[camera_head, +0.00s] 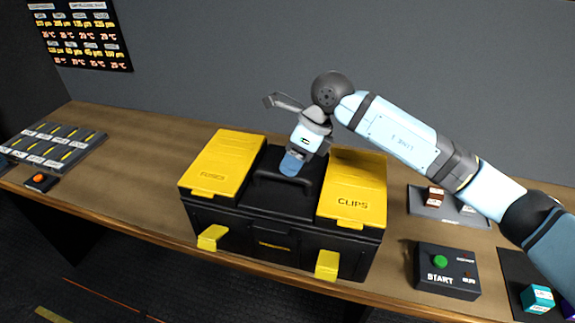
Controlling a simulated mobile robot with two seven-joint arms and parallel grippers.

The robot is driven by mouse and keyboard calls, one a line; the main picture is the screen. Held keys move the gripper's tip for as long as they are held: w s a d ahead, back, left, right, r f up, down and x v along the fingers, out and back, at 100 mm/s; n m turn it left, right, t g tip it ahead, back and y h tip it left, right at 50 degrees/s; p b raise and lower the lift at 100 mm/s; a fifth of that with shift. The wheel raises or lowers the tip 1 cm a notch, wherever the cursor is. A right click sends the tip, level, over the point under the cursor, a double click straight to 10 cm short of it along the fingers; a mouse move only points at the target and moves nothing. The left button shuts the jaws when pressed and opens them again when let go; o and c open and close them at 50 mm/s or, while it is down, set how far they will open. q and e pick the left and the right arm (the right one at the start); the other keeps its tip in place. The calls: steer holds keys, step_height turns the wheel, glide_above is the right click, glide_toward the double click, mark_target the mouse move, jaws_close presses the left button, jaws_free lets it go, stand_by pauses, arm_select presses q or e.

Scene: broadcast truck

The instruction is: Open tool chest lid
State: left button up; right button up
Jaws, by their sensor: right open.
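The black tool chest (240,216) stands on the wooden bench, with two yellow compartment covers, marked FUSES (222,165) on the left and CLIPS (352,190) on the right. Its lid is down. A black carry handle (281,180) sits at the middle of the top. Two yellow latches, left (212,237) and right (327,265), stick out at the lower front. My right gripper (291,163) is over the middle of the lid, pointing down at the handle. Its fingers overlap the handle in the picture; I cannot tell whether they touch. My left gripper is not in view.
A black START box with a green button (440,262) stands right of the chest. A grey tray (436,209) with small blocks lies behind it. A dark mat with a teal cube (537,298) is at far right. A switch panel (55,146) lies at left.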

mark_target(286, 177)
steer(key=shift+x, duration=1.55)
steer(key=shift+c, duration=0.2)
jaws_close()
steer(key=shift+w+r, duration=0.15)
